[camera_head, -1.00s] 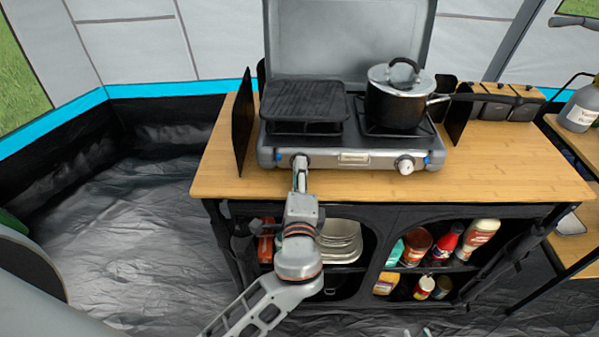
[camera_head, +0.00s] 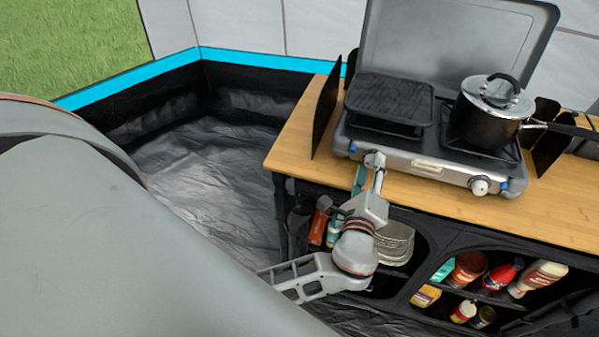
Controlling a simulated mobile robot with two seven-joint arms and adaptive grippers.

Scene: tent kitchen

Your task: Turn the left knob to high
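The camp stove (camera_head: 428,163) stands on the wooden counter with its lid raised. Its left knob (camera_head: 374,160) is at the left of the front panel, largely covered by my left gripper (camera_head: 376,168). The gripper's fingertips are at the knob; I cannot tell whether they press on it or how far apart they are. The knob's setting cannot be read. My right gripper is not in view.
A black griddle (camera_head: 391,98) sits on the left burner and a lidded pot (camera_head: 490,112) on the right one. A dark wind screen (camera_head: 326,115) stands left of the stove. Shelves below hold plates (camera_head: 396,242) and several bottles. The wooden counter (camera_head: 430,200) is bare in front.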

